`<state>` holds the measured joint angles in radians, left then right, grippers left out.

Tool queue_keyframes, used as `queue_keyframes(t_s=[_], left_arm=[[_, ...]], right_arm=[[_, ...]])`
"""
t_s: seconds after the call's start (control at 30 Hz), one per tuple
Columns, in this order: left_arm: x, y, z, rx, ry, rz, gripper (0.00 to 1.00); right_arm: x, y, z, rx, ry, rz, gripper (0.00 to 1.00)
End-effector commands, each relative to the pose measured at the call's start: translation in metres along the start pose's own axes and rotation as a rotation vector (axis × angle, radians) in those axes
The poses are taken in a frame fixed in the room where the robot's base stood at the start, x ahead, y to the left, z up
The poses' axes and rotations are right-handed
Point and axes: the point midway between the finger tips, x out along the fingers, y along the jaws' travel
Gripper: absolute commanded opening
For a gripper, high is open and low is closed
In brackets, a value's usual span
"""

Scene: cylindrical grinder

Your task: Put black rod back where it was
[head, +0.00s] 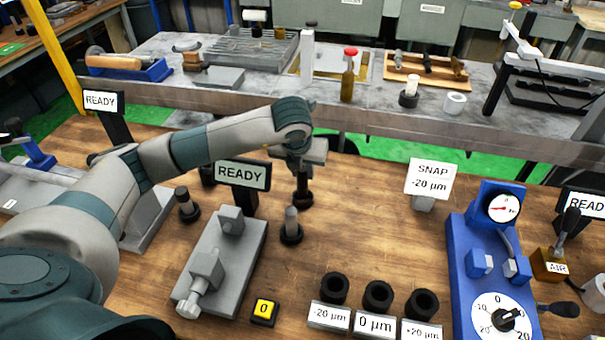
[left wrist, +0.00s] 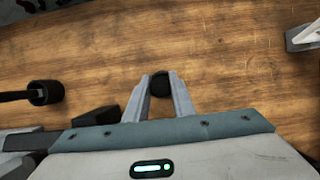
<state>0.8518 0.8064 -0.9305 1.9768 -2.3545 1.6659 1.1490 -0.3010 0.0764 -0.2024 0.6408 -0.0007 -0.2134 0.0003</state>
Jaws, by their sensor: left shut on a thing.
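In the left wrist view the rod's dark round end (left wrist: 160,84) lies between the two fingertips (left wrist: 160,88). My right gripper is not in view.
A grey rod in a black stand (head: 291,228) is just in front, and a dark rod in a stand (head: 186,207) is to the left. The READY sign (head: 242,175) and grey fixture (head: 222,262) stand close by. Bare bench (head: 370,225) lies to the right.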

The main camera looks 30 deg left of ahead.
Motion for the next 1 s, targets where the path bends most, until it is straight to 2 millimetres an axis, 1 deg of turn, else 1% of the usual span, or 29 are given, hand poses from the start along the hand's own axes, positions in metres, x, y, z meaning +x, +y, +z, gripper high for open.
queue_keyframes(t_s=[0.03,0.1,0.17,0.27,0.5,0.63,0.67,0.7,0.73,1.0], left_arm=[[0.002,0.000,-0.001,0.000,0.001,0.000,0.00],[0.010,0.000,-0.004,-0.001,0.001,0.000,0.00],[0.015,0.000,-0.006,-0.001,0.000,0.000,0.00],[0.019,0.000,-0.008,0.000,-0.001,-0.001,0.00],[0.019,0.000,-0.007,0.000,-0.002,-0.002,0.00],[0.021,0.000,-0.008,-0.001,-0.002,-0.001,0.00],[0.021,0.000,-0.009,0.000,0.000,0.000,0.30],[0.021,0.000,-0.009,0.000,0.000,0.000,0.39],[0.021,0.000,-0.009,0.000,0.000,0.000,0.41],[0.021,0.000,-0.009,0.000,0.000,0.000,0.41]], right_arm=[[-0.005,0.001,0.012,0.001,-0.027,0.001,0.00],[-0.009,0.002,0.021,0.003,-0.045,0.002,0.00],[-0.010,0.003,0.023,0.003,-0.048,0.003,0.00],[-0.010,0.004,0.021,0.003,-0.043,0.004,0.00],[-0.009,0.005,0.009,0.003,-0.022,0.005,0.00],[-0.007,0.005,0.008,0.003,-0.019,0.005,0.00],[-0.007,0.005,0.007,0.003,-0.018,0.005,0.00],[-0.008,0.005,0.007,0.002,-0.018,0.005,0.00],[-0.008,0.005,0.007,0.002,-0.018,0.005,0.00],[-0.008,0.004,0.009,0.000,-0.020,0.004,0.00]])
